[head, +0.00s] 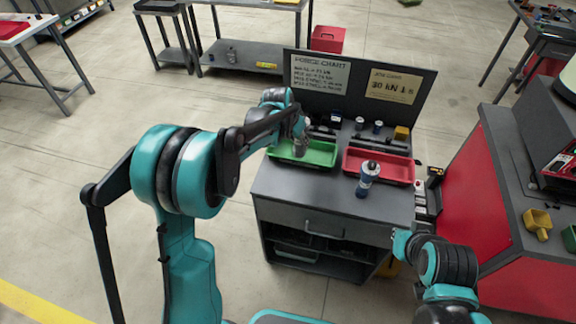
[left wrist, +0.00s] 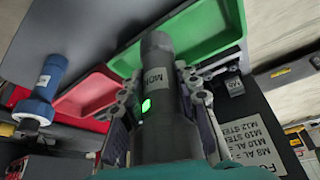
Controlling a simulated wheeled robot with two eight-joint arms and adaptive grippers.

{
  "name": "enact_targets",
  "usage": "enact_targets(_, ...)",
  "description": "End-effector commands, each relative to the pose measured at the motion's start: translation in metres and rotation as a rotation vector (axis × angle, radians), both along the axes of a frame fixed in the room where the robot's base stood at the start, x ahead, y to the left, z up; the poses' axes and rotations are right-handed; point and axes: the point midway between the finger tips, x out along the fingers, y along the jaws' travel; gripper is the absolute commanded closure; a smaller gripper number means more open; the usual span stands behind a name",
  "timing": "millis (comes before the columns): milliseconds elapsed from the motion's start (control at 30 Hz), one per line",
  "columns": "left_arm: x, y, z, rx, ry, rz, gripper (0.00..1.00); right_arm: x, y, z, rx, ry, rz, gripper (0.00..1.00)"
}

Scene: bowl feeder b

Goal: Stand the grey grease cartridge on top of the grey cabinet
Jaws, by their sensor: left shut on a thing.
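The grey grease cartridge (left wrist: 156,58), a dark cylinder with a pale label, is between the fingers of my left gripper (head: 299,130), which is shut on it. In the head view the cartridge (head: 301,147) is at the green tray (head: 318,160), partly hidden by the gripper. I cannot tell whether it touches the tray. The grey cabinet (head: 300,193) has a bare front strip on its top. My right gripper (head: 401,243) is low, right of the cabinet; its fingers are not clear.
A blue and white cartridge (head: 368,178) stands on the cabinet top before the red tray (head: 392,168). Small jars (head: 360,123) and a yellow block (head: 402,132) are behind the trays. A back panel (head: 410,95) with paper charts rises there. A red-sided bench (head: 480,190) is at right.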

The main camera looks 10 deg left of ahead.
Motion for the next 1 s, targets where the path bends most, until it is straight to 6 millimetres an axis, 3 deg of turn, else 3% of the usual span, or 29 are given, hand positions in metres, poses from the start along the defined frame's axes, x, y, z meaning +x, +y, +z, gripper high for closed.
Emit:
enact_targets(100,-0.022,0.023,-0.022,0.000,0.000,0.004,1.00,0.000,0.000,-0.014,0.000,0.000,0.000,1.00)
enact_targets(333,-0.051,0.052,-0.046,0.000,0.000,0.003,1.00,0.000,0.000,-0.026,0.000,0.000,0.000,1.00)
enact_targets(533,-0.058,0.057,-0.054,0.000,0.000,0.001,1.00,0.000,0.000,-0.029,0.000,0.000,0.000,1.00)
enact_targets(800,-0.057,0.057,-0.090,0.000,0.000,0.001,1.00,0.000,0.000,-0.047,0.000,0.000,0.000,1.00)
enact_targets(1000,-0.057,0.057,-0.088,0.000,0.000,0.001,1.00,0.000,0.000,-0.045,0.000,0.000,0.000,1.00)
